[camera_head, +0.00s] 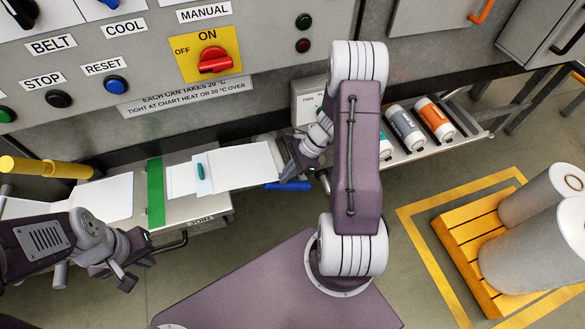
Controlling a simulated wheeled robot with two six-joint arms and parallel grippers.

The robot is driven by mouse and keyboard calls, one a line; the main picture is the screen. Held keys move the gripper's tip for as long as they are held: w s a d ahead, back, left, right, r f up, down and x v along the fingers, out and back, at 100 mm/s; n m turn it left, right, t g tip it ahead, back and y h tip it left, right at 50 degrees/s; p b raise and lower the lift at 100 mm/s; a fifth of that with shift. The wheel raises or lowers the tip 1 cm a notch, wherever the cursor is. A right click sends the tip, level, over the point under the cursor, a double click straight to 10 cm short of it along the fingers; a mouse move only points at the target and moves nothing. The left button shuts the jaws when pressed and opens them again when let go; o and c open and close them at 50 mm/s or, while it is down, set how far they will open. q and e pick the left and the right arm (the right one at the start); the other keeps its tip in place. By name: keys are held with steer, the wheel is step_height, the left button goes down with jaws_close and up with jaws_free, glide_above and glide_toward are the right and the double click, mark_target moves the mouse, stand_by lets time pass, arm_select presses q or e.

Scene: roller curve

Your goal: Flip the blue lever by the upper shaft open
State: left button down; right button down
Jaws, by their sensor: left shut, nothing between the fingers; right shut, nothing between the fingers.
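A blue lever (288,186) lies roughly level at the right end of the work table, just below the paper. My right gripper (289,174) is shut and empty, right above the lever in the picture; I cannot tell whether it touches it. My arm hides the area behind the lever, and I cannot make out the upper shaft. My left gripper (128,281) is shut and empty at the lower left, in front of the table and apart from the lever.
White sheets (235,165) and a green strip (156,192) lie on the table. A yellow roller (45,168) is at the left. The control panel has a red switch (215,60). Large rolls (545,195) stand on a yellow pallet (470,245) at right.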

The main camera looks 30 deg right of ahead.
steer(key=shift+a+f, duration=0.1)
steer(key=shift+f, duration=0.15)
steer(key=shift+a, duration=0.1)
